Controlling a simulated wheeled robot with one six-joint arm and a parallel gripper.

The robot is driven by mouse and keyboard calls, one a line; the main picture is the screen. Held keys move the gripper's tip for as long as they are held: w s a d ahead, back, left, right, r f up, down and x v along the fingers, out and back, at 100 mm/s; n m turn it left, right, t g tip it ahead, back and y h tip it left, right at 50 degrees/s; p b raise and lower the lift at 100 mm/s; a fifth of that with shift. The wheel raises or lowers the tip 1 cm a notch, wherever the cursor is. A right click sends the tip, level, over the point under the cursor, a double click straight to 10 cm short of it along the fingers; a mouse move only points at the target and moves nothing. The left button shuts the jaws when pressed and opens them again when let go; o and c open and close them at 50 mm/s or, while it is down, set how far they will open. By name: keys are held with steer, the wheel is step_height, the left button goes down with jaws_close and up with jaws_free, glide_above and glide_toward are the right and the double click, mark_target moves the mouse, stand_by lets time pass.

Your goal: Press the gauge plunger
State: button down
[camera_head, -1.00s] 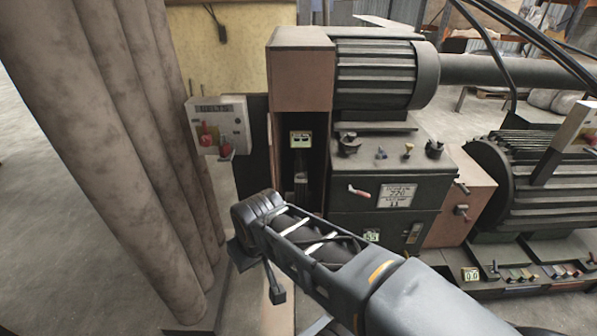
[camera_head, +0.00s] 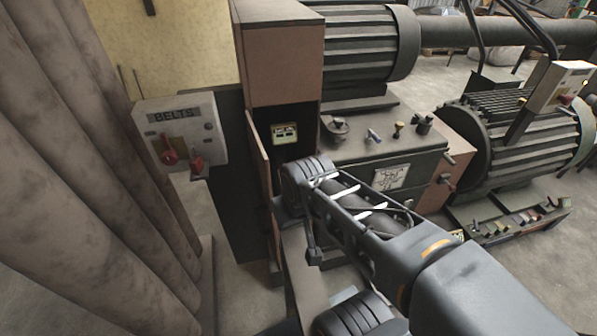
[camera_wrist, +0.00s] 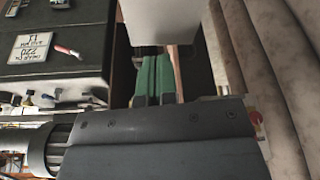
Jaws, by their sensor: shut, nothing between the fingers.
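The open narrow bay of the machine (camera_head: 283,112) is left of centre in the head view. A small pale gauge or display panel (camera_head: 284,133) sits inside it. I cannot make out the gauge plunger; my arm covers the lower part of the bay. My gripper (camera_head: 283,208) is at the arm's end, in front of the bay and below the panel, shut, with its fingertips mostly hidden. The wrist view is upside down and shows green strips (camera_wrist: 154,75) with dark bars between a pale grey block and a dark bolted slab. I see no clear contact.
A BELTS control box (camera_head: 181,133) with red knobs stands left of the bay. Thick hanging curtain-like folds (camera_head: 70,190) fill the left side. A dark cabinet with small levers (camera_head: 380,150) adjoins the bay on the right, below a ribbed motor (camera_head: 360,45).

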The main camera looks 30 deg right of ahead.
steer(key=w+d+f+n+t+y+b, duration=0.1)
steer(key=w+d+f+n+b, duration=0.5)
steer(key=w, duration=0.5)
steer(key=w+d+f+n+t+y+b, duration=0.2)
steer(key=w+d+f+n+b, duration=0.4)
steer(key=w, duration=0.5)
steer(key=shift+w+d+f+n, duration=0.15)
steer(key=shift+d+f+n, duration=0.25)
steer(key=shift+d+n, duration=0.8)
steer(key=w+a+f+p, duration=0.1)
steer(key=w+a+f, duration=0.1)
steer(key=w+f, duration=0.6)
steer(key=shift+w, duration=0.65)
